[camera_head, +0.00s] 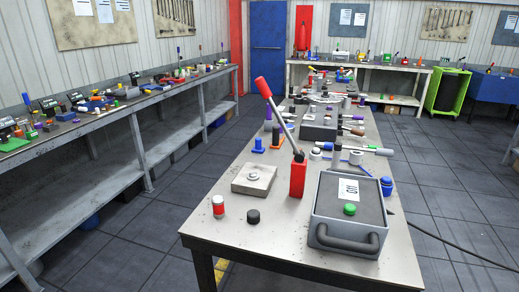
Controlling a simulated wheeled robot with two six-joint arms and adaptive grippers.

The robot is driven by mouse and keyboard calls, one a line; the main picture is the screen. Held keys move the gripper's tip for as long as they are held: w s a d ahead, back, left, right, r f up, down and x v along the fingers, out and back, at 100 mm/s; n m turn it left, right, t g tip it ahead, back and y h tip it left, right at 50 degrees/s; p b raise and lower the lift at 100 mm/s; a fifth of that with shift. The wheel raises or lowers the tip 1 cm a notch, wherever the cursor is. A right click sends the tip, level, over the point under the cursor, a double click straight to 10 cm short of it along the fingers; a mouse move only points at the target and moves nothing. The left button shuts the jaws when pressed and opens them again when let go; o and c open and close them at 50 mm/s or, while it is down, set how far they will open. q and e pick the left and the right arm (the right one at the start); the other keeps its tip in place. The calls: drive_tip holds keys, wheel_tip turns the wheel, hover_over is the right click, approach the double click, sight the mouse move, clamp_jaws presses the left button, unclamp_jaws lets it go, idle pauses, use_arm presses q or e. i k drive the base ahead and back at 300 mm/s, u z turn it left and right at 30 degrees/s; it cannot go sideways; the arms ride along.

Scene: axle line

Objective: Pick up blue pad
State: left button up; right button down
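No single thing is clearly the blue pad; several blue parts are in view. A small blue part with an upright post (258,146) stands on the middle table's left side. A dark blue round knob or cap (387,186) is at the right of the grey box. A flat blue piece (66,117) lies on the left bench, too small to make out well. Neither of my grippers is in view.
A cable (445,243) crosses the right floor. The floor between the benches is clear.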

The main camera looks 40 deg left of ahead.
sight(258, 148)
drive_tip(key=u, duration=2.75)
drive_tip(key=i, duration=4.5)
drive_tip(key=z, duration=4.35)
drive_tip(key=i, duration=0.2)
drive_tip(key=u, duration=0.2)
